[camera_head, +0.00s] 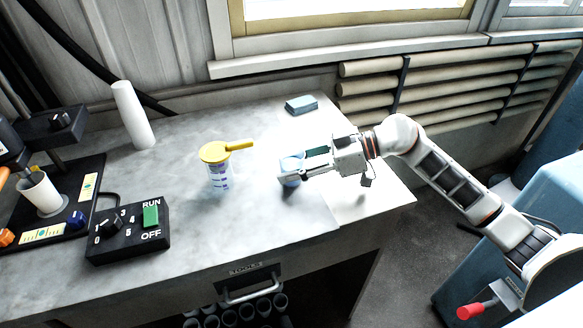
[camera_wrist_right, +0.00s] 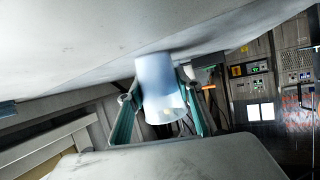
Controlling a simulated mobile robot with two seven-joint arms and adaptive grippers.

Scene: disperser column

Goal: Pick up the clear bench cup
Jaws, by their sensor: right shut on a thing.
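The clear bench cup (camera_head: 291,161) shows pale blue near the front right of the grey worktop. In the right wrist view the cup (camera_wrist_right: 156,82) is a smooth, whitish, translucent cylinder between two teal-sided fingers. My right gripper (camera_head: 294,171) comes in from the right and is shut on the cup's sides; its fingers hide part of it. In the wrist view one end of the cup is at or very near the worktop surface; I cannot tell whether they touch. My left gripper is not in view.
A clear container with a yellow lid and handle (camera_head: 214,153) stands left of the cup. A white cylinder (camera_head: 132,115), a black control box (camera_head: 128,236) and a white beaker (camera_head: 42,194) are farther left. A drawer handle (camera_head: 251,290) juts below the front edge.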

